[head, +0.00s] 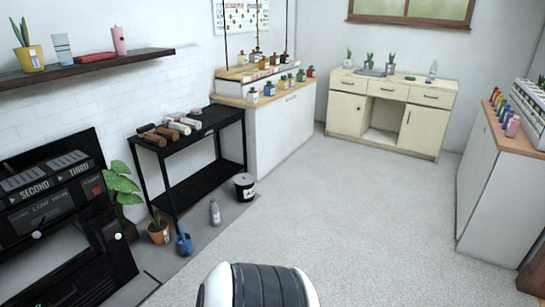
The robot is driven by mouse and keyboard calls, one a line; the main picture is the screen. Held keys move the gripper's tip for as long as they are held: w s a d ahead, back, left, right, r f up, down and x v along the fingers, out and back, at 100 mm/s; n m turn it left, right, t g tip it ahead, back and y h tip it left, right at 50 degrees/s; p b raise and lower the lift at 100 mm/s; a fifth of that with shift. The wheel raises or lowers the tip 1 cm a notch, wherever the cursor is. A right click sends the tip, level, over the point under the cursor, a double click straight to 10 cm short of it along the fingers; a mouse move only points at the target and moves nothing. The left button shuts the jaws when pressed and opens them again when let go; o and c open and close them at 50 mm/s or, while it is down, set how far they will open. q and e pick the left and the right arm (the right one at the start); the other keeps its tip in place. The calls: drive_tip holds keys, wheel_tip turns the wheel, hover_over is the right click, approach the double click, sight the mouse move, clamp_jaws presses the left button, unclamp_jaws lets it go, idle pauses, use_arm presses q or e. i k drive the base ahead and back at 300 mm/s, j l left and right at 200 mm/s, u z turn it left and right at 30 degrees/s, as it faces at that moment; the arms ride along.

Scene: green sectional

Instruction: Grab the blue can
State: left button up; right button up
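A blue can-like object (184,244) with a thin upright part stands on the grey floor strip at lower left. It is small in the picture, and I cannot tell its exact shape. It is beside a potted plant (159,232) and in front of the black table. A pale blue striped cup (62,49) stands on the wall shelf at upper left. Neither of my grippers is in view.
A black two-tier table (192,184) holds several rolled items. A grey bottle (214,211) and a dark bucket (245,187) stand on the floor nearby. A black oven-like unit (60,220) is at left. The carpet (330,215) in the middle is clear.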

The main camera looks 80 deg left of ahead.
sight(184, 242)
drive_tip(key=u, duration=3.45)
drive_tip(key=i+l, duration=0.1)
drive_tip(key=i, duration=0.25)
drive_tip(key=i+l+z, duration=0.15)
drive_tip(key=i, duration=0.25)
